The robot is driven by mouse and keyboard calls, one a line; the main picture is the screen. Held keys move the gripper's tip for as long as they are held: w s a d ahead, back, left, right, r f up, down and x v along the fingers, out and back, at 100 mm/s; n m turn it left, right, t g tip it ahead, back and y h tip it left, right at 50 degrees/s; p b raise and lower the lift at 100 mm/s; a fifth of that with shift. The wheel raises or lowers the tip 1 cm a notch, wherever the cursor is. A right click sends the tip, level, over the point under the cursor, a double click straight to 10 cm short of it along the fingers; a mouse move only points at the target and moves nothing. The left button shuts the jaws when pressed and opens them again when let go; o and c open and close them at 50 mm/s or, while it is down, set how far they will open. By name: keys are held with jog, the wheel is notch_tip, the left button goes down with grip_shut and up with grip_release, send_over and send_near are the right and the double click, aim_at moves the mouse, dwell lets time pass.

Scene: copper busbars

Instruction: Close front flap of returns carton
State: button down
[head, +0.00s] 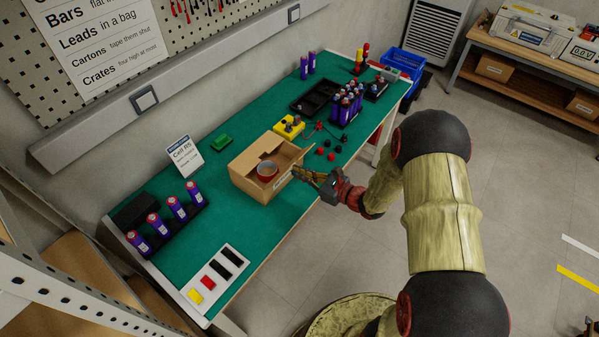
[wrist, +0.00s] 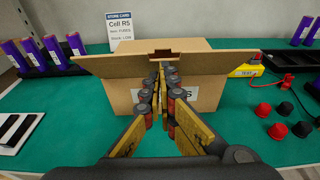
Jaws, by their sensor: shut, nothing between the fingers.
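My gripper (head: 306,176) is at the carton's front side, shut and empty. In the wrist view its fingertips (wrist: 167,72) meet before the front face, near the top edge. I cannot tell whether they touch the front flap.
Purple cells in a black holder (head: 168,227) stand left, by a store card (head: 184,156). A white plate with coloured strips (head: 217,273) lies near the front left. Red and black caps (head: 331,156), a yellow device (head: 289,126) and more purple cells (head: 346,105) are right.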

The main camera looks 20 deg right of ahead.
aim_at(284, 169)
jog(key=w+a+r+g+h+p, duration=0.1)
jog(key=g+p, duration=0.1)
jog(key=p, duration=0.4)
jog(key=w+r+g+h+p, duration=0.1)
jog(key=r+g+h+p, duration=0.1)
jog(key=p, duration=0.4)
jog(key=w+a+r+g+h+p, duration=0.1)
jog(key=g+h+p, duration=0.1)
jog(key=p, duration=0.4)
jog(key=shift+w+a+r+g+p, duration=0.25)
jog(key=shift+w+a+g+p, duration=0.1)
jog(key=shift+g, duration=0.15)
jog(key=w+g+h+p, duration=0.1)
jog(key=p, duration=0.3)
jog(key=shift+a+g, duration=0.3)
jog(key=shift+a, duration=0.05)
jog(key=shift+p, duration=0.45)
jog(key=shift+w+a+p, duration=0.2)
jog(key=shift+p, duration=0.4)
